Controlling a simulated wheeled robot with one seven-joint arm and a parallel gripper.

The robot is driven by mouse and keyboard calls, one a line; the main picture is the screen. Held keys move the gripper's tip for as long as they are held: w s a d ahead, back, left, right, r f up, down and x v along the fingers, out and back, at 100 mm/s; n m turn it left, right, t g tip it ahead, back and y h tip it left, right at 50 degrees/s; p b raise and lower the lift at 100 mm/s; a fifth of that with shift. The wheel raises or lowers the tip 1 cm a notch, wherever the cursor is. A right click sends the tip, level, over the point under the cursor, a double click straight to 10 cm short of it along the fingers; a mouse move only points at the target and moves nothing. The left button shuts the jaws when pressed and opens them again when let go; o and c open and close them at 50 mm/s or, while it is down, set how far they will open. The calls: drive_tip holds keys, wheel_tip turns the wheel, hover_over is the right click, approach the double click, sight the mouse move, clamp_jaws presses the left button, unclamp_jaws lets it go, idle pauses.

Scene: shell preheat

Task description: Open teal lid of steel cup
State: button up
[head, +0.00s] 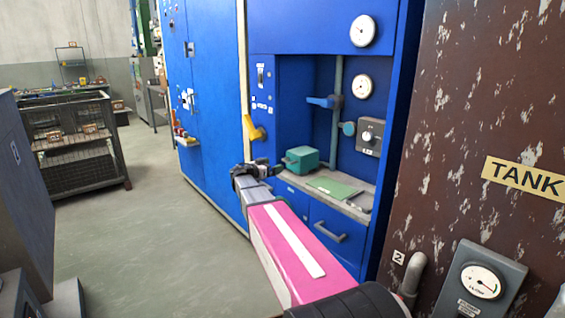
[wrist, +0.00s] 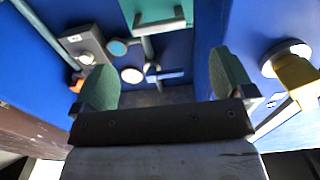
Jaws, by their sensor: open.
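A teal lid-like block (head: 302,158) sits on the bench of the blue recess in the head view. A small dark knob or handle sticks out of its left side. In the wrist view, a teal surface (wrist: 143,10) with a grey bar handle (wrist: 160,24) shows at the top edge. No steel cup can be made out; whatever is under the teal block is hidden. My gripper (head: 272,165) is just left of the block, near its handle. In the wrist view, its two green-padded fingers (wrist: 165,80) are wide apart with nothing between them.
A yellow handle (head: 254,129) is on the blue frame above my gripper. A blue lever (head: 322,102), gauges (head: 361,86) and a grey knob box (head: 370,136) are on the recess wall. A green mat (head: 334,188) lies right of the block. Open floor is at left.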

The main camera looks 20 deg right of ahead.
sight(286, 161)
drive_tip(key=x, duration=0.9)
drive_tip(key=shift+s+f, duration=0.1)
